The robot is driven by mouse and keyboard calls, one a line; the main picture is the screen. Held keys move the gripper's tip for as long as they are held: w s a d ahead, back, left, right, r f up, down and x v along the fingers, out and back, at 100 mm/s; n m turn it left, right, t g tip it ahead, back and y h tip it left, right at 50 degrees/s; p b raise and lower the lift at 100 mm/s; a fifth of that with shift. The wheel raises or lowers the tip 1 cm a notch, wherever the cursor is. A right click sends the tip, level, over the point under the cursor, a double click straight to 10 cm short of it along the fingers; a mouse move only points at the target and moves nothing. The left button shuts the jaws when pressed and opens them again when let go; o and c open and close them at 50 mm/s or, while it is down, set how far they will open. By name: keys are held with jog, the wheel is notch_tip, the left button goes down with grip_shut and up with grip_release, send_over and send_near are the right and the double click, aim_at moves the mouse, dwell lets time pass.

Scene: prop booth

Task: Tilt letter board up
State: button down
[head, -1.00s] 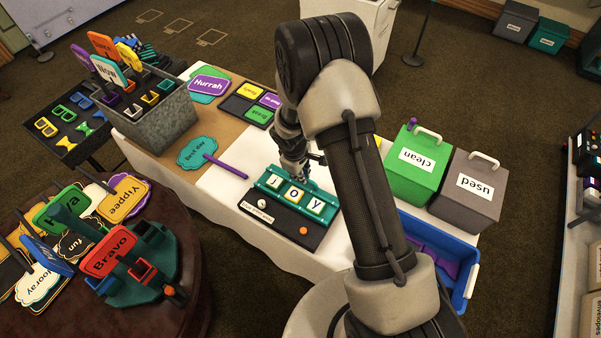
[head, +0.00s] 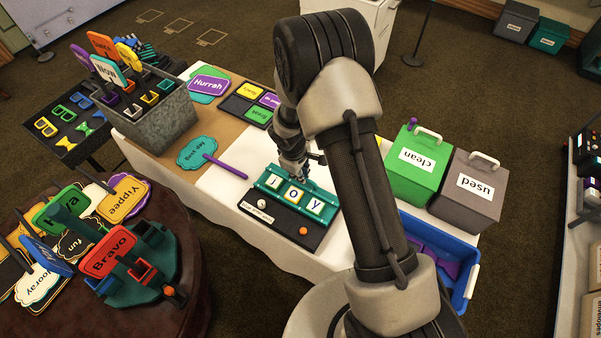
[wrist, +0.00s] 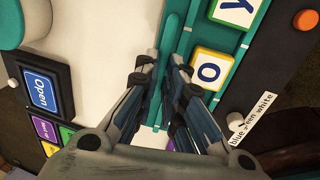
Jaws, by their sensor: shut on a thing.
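The letter board is a teal panel (head: 272,179) on a dark base (head: 265,215), carrying tiles that read J, O, Y. It stands on the white-covered table, and its teal panel leans back. In the wrist view the O tile (wrist: 211,68) and Y tile (wrist: 237,11) sit in the teal board. My gripper (head: 300,178) is at the board's far upper edge. In the wrist view my gripper (wrist: 167,65) has its fingers on either side of the teal edge strip, shut on it. My arm hides the area to the right of the board.
A teal sign with a purple handle (head: 197,152) lies left of the board. A green box marked clean (head: 412,180), a grey box marked used (head: 468,195) and a blue bin (head: 462,293) stand at right. A round table (head: 165,320) with signs is at left.

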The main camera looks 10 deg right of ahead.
jog(key=shift+s+a+r, duration=0.35)
jog(key=shift+s+a, duration=0.05)
jog(key=shift+s, duration=0.1)
jog(key=shift+s+a+r+b, duration=0.4)
jog(key=shift+s+a, duration=0.1)
jog(key=shift+s, duration=0.15)
jog(key=shift+s+a+r+b, duration=0.35)
jog(key=shift+s+a, duration=0.15)
jog(key=shift+s, duration=0.25)
jog(key=c, duration=1.7)
grip_release()
jog(key=shift+a, duration=0.25)
jog(key=shift+r, duration=0.1)
jog(key=r, duration=0.4)
jog(key=a+r, duration=0.1)
jog(key=r, duration=0.3)
jog(key=s+r, duration=0.1)
jog(key=r, duration=0.3)
jog(key=shift+a, duration=0.25)
